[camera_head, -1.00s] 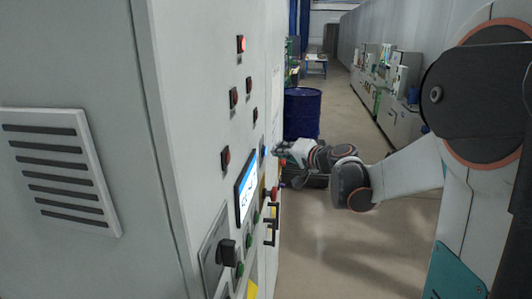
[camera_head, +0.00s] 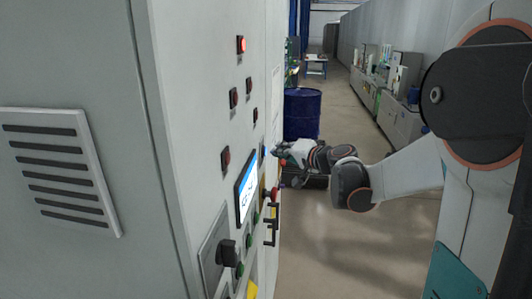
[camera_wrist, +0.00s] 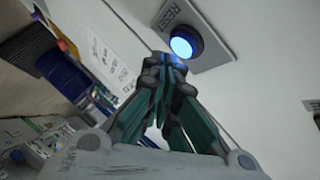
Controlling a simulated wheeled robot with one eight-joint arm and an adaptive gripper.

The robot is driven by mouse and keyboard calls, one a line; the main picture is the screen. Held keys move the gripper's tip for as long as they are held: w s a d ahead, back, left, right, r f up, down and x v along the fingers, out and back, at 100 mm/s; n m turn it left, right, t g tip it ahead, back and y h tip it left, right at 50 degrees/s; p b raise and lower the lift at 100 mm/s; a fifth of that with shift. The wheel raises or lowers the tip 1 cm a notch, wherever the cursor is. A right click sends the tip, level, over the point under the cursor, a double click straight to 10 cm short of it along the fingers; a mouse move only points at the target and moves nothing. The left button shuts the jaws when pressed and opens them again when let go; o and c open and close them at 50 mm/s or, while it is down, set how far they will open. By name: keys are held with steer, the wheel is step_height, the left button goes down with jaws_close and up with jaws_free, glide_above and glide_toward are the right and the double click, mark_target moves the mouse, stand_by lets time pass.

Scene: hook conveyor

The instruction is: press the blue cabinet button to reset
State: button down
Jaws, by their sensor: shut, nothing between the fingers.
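The blue button (camera_wrist: 182,47) glows in a dark ring on a grey plate marked RESET (camera_wrist: 173,14) in the wrist view. It also shows as a small blue spot on the cabinet face in the head view (camera_head: 264,151). My gripper (camera_wrist: 166,62) is shut and empty, its fingertips just below the button's lower edge in the wrist view. In the head view my gripper (camera_head: 277,150) is close to the cabinet face, pointing at it. I cannot tell whether the fingertips touch the button.
The white cabinet (camera_head: 200,80) carries a lit red lamp (camera_head: 241,44), a screen (camera_head: 246,187), a red knob (camera_head: 273,195), a black rotary switch (camera_head: 227,252) and a handle (camera_head: 271,225). A blue drum (camera_head: 302,113) stands behind my gripper. The floor to the right is clear.

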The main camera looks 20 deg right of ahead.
steer(key=shift+a, duration=0.1)
stand_by(0.3)
steer(key=shift+w+a, duration=0.25)
steer(key=shift+w+a, duration=0.2)
steer(key=shift+a, duration=0.2)
stand_by(0.9)
steer(key=shift+d, duration=0.1)
steer(key=shift+s+d+b, duration=0.35)
steer(key=shift+s+d, duration=0.1)
steer(key=shift+d, duration=0.15)
steer(key=s+d, duration=0.2)
steer(key=d, duration=0.2)
steer(key=shift+s+d, duration=0.1)
steer(key=shift+s, duration=0.3)
stand_by(0.9)
